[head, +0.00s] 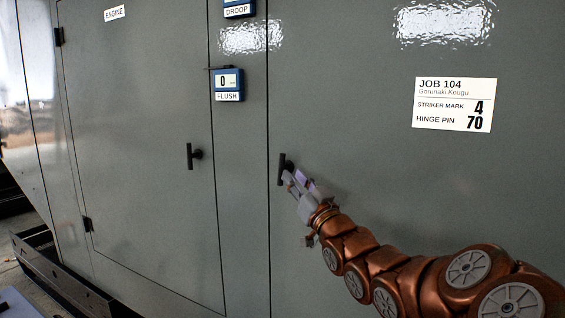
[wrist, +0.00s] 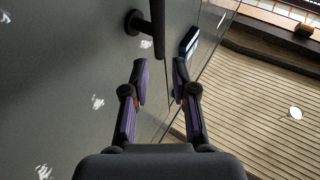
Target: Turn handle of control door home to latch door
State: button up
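A dark T-shaped handle (head: 281,168) stands near vertical on the grey right-hand door panel (head: 370,190), just right of a vertical seam. No label in view names this panel as the control door. My gripper (head: 293,177) is close to this handle, at its lower right. In the wrist view the handle bar (wrist: 158,30) and its round boss (wrist: 133,22) lie ahead of the fingertips. My gripper (wrist: 160,72) is open there, its two fingers apart with nothing between them. The bar's lower end looks near the fingertips; I cannot tell whether they touch.
The ENGINE door (head: 140,130) at left has a similar upright handle (head: 191,156). A FLUSH gauge (head: 228,84) reading 0 and a DROOP gauge (head: 239,8) sit on the strip between. A JOB 104 card (head: 454,104) is at upper right. The panel around the handle is clear.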

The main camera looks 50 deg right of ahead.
aim_at(283, 162)
jog(key=shift+p+x, duration=1.5)
jog(key=shift+x, duration=2.4)
grip_shut()
